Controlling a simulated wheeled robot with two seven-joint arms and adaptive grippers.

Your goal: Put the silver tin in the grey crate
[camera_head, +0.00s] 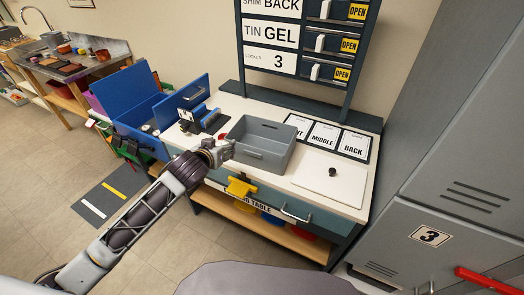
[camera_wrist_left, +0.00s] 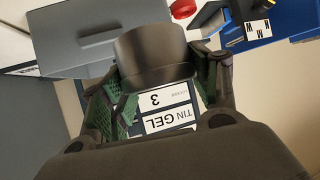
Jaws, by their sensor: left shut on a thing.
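The silver tin (camera_wrist_left: 155,55) is a dark grey metallic cylinder in the left wrist view. My left gripper (camera_wrist_left: 158,85) is shut on it, with a green-padded finger on each side. In the head view my left gripper (camera_head: 226,150) is by the near left side of the grey crate (camera_head: 262,157); the tin is small and hard to make out there. The crate is open-topped and stands on the white table; its inside looks empty where visible. Part of the crate also shows at the upper left of the left wrist view (camera_wrist_left: 85,42). My right gripper is not in view.
A rack with signs (camera_head: 300,40) stands behind.

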